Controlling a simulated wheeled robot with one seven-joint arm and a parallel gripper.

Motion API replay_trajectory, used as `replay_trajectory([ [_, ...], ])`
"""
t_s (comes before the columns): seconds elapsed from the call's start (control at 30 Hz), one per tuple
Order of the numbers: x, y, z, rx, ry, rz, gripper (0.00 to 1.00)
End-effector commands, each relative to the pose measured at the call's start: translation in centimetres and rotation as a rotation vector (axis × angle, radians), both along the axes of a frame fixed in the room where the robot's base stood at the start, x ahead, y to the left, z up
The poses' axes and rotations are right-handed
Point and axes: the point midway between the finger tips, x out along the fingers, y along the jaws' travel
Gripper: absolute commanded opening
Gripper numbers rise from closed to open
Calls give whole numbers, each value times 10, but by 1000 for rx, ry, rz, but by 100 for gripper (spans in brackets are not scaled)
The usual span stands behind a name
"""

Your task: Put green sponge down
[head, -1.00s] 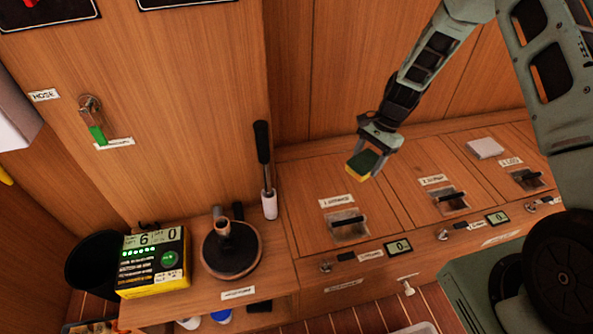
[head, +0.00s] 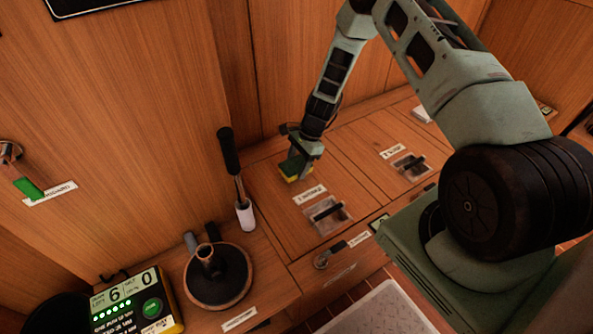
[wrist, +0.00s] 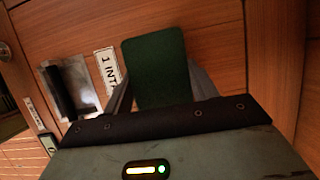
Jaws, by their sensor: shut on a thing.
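The green sponge (head: 294,169) has a green top and a yellow lower side. My gripper (head: 303,158) is shut on it, low over the wooden counter lid labelled 1. In the wrist view the sponge's dark green face (wrist: 155,68) sits between my two fingers (wrist: 160,85). I cannot tell whether the sponge touches the lid's surface.
A recessed handle (head: 326,213) lies on the lid in front of the sponge. A black-handled brush (head: 233,170) stands upright to the left. A round dark coil holder (head: 218,275) and a yellow-black counter box (head: 137,305) are further left. Bare lid surrounds the sponge.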

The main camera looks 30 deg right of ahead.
Motion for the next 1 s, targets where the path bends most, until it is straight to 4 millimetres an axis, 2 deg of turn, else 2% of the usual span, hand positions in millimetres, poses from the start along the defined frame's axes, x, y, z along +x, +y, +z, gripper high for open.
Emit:
replay_trajectory([
  [0.03, -1, 0, -11, 1, 2, 0, 37],
  [0.17, -1, 0, -26, 1, 2, 1, 37],
  [0.53, 0, 0, -29, 0, 1, 1, 37],
  [0.57, 0, 0, -29, 0, 1, 1, 61],
  [0.63, 0, 0, -29, 0, 1, 1, 80],
  [0.87, -1, 0, -29, 0, 1, 2, 80],
  [1.0, 0, -1, -22, 0, 1, 1, 80],
])
